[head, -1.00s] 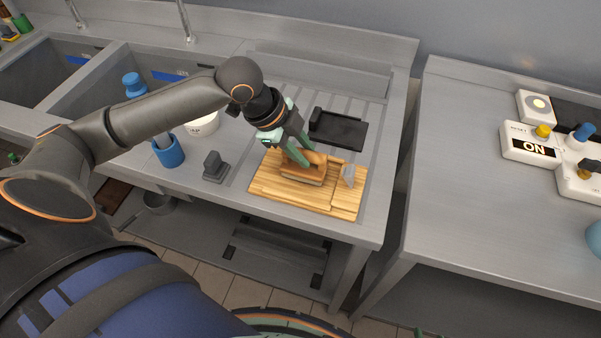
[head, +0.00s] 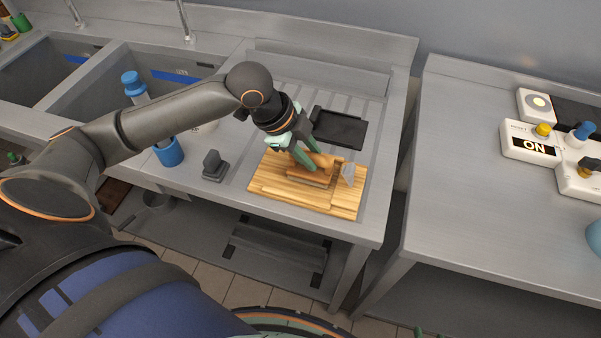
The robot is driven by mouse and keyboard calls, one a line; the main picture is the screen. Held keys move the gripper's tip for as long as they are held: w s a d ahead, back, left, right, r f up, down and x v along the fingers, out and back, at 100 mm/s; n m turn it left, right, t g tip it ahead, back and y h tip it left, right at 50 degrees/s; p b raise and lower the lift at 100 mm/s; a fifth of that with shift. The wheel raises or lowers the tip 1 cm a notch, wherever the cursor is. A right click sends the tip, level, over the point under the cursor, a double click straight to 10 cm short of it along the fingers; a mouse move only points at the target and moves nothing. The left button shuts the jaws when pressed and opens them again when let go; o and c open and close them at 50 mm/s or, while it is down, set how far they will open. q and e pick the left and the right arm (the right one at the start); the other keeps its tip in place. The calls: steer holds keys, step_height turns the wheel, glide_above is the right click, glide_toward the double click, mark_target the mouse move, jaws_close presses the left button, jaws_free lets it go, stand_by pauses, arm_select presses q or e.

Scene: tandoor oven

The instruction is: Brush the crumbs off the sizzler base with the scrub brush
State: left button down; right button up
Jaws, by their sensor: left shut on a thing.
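The wooden sizzler base (head: 285,202) lies flat on the steel counter, near its front edge. My left gripper (head: 313,166) is over the middle of the base, shut on the scrub brush (head: 322,160), a brown wooden block with its bristle side down. The brush is low over the base, and I cannot tell whether the bristles touch it. The fingers hide part of the brush. I cannot make out single crumbs. My right gripper is not in view.
A black plate (head: 340,130) lies behind the base. A dark grey block with a handle (head: 214,167) and a blue cup (head: 169,153) stand to the left. A gap separates the right counter (head: 470,200).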

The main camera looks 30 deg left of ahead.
arm_select(q)
steer(key=shift+f, duration=0.25)
steer(key=shift+w+d+r, duration=0.1)
steer(key=shift+w+d, duration=0.05)
steer(key=shift+d, duration=0.4)
steer(key=shift+w+d+r, duration=0.1)
steer(key=shift+w+d, duration=0.05)
steer(key=shift+d, duration=0.4)
steer(key=shift+d+f, duration=0.1)
steer(key=shift+d, duration=0.05)
steer(key=shift+s+a+f, duration=0.1)
steer(key=shift+s+a, duration=0.1)
steer(key=shift+a, duration=0.65)
steer(key=shift+s+a+r, duration=0.1)
steer(key=shift+s+a, duration=0.1)
steer(key=shift+a, duration=0.6)
steer(key=shift+s+a+f, duration=0.1)
steer(key=shift+s+a, duration=0.1)
steer(key=shift+a, duration=0.65)
